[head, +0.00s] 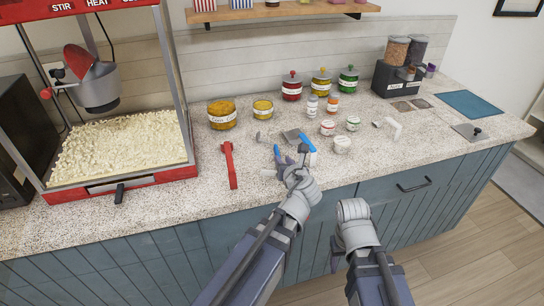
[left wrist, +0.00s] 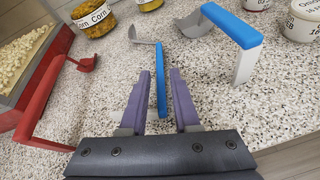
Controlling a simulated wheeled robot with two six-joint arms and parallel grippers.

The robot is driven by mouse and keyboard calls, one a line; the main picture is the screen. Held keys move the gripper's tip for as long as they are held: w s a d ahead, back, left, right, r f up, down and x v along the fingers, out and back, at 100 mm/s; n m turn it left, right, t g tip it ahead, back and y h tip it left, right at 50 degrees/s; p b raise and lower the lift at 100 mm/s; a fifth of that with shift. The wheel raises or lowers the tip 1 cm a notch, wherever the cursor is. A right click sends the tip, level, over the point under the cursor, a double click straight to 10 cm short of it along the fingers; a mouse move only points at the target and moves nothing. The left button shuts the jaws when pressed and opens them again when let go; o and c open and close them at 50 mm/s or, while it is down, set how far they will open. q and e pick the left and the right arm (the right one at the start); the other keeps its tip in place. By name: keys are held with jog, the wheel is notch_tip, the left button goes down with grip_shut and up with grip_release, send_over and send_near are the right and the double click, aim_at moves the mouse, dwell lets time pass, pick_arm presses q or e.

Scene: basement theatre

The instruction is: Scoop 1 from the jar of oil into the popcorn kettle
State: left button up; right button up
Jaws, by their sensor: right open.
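The ladle lies on the counter. Its small metal bowl shows in the left wrist view (left wrist: 143,38), its blue handle in the head view (head: 277,150). My left gripper (head: 281,161) is open, with its fingers on either side of the blue handle and gaps between (left wrist: 162,100). A small open yellow jar (head: 263,110), likely the oil, stands behind the ladle; its label is unreadable. The grey popcorn kettle (head: 100,91) hangs in the popcorn machine at left, its red lid tilted up. My right gripper (head: 336,261) is open before the cabinets, mostly hidden by its arm.
A jar labelled Corn (head: 222,116) stands left of the yellow jar. A red scoop (head: 230,165) lies left of my left gripper. A blue-handled metal scoop (head: 307,142) is close on its right. Small shakers and lidded jars stand behind. The counter's front left is clear.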

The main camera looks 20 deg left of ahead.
aim_at(279, 155)
pick_arm(q)
jog(key=shift+b+x, duration=1.05)
jog(key=shift+x, duration=1.9)
jog(key=shift+s, duration=0.15)
grip_shut()
